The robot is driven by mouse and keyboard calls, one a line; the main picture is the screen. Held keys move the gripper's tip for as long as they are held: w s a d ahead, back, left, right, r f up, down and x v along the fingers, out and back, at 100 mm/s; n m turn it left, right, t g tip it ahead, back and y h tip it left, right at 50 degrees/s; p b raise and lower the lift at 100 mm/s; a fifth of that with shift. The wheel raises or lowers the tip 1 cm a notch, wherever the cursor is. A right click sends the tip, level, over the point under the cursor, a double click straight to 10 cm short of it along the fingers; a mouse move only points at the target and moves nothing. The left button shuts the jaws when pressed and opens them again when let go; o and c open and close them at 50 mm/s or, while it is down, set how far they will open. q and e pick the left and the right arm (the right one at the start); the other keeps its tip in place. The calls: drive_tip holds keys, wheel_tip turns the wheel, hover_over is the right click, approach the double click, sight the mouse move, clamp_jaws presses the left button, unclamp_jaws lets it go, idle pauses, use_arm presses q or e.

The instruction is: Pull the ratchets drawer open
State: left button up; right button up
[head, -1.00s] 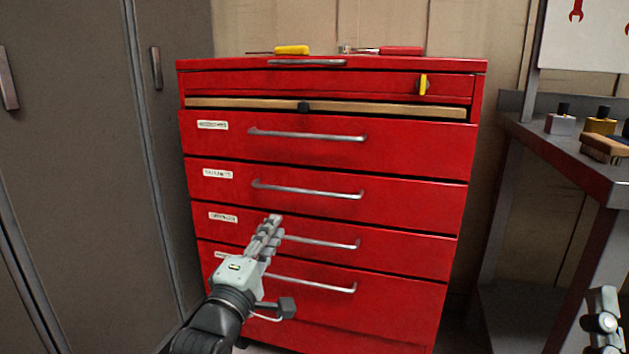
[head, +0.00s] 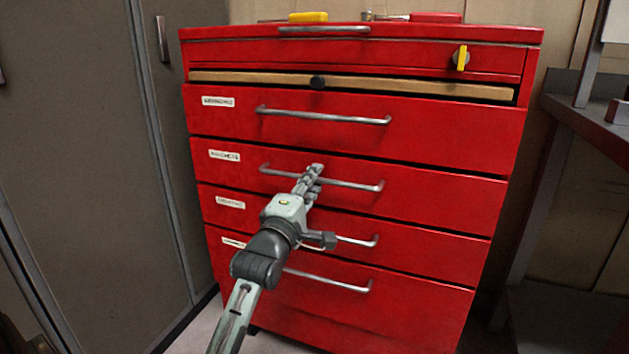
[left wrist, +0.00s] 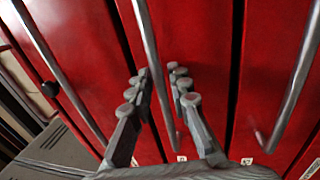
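The red tool cabinet (head: 345,215) has several stacked drawers with silver bar handles and small white labels, all apparently shut. The label (head: 224,155) on the second big drawer down seems to read ratchets, but it is blurred. My left gripper (head: 314,172) is at that drawer's handle (head: 350,184), left of its middle. In the left wrist view the open fingers (left wrist: 159,85) stand on either side of this handle bar (left wrist: 150,40), with gaps beside it; contact is not visible. My right gripper is out of view.
A black knob (head: 318,83) sticks out above the top big drawer, and a yellow key (head: 462,57) sits at upper right. Screwdrivers (head: 308,17) lie on top. A grey locker (head: 85,150) stands left, a dark workbench (head: 590,120) right.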

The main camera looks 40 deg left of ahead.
use_arm(q)
drive_tip(key=shift+w, duration=0.1)
clamp_jaws()
idle(0.4)
